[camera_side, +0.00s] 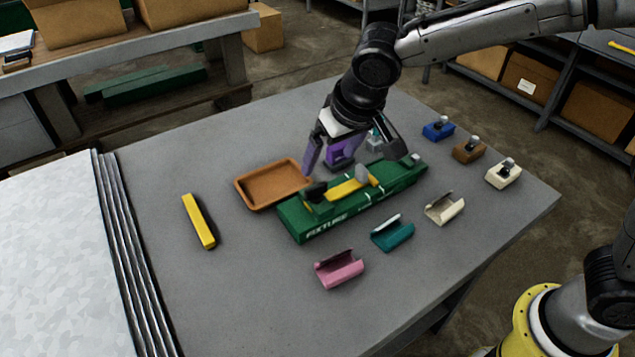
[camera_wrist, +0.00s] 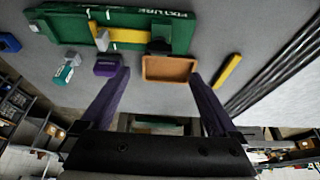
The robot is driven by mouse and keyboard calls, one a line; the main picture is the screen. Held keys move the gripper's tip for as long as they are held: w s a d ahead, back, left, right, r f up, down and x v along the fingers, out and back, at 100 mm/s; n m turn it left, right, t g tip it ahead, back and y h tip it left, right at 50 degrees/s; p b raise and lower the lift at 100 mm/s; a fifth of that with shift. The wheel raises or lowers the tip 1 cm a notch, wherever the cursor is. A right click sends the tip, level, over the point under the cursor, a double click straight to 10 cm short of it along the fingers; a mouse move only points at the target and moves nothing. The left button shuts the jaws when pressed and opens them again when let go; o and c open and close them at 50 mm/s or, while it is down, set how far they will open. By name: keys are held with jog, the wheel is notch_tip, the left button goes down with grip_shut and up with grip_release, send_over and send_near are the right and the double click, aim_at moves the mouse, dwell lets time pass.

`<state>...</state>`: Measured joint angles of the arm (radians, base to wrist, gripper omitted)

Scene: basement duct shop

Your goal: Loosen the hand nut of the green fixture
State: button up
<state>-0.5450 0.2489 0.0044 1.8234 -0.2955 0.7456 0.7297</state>
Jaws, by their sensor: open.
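The green fixture (camera_side: 318,228) lies on the grey table, with a yellow bar (camera_side: 345,190) across its middle. A black knob (camera_side: 315,192) sits at its labelled left end and a pale grey knob (camera_side: 361,173) by the bar's right end. I cannot tell for sure which is the hand nut. In the wrist view the fixture (camera_wrist: 183,32) is upside down at the top, with the black knob (camera_wrist: 160,46) and pale knob (camera_wrist: 101,40). My gripper (camera_wrist: 160,74) is open and empty, with purple fingers. It hangs behind the fixture, apart from both knobs.
An orange-brown tray (camera_side: 242,192) is beside the fixture, a yellow bar (camera_side: 198,221) further left. Pink (camera_side: 338,270), teal (camera_side: 392,234) and cream (camera_side: 444,208) channel pieces lie in front. Blue (camera_side: 438,130), brown (camera_side: 467,151) and white (camera_side: 503,175) knobbed blocks stand right. A purple block (camera_wrist: 107,66) stands behind.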

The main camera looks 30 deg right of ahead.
aim_at(316, 187)
jog(key=x, duration=1.1)
jog(key=shift+f, duration=0.15)
jog(key=c, duration=1.4)
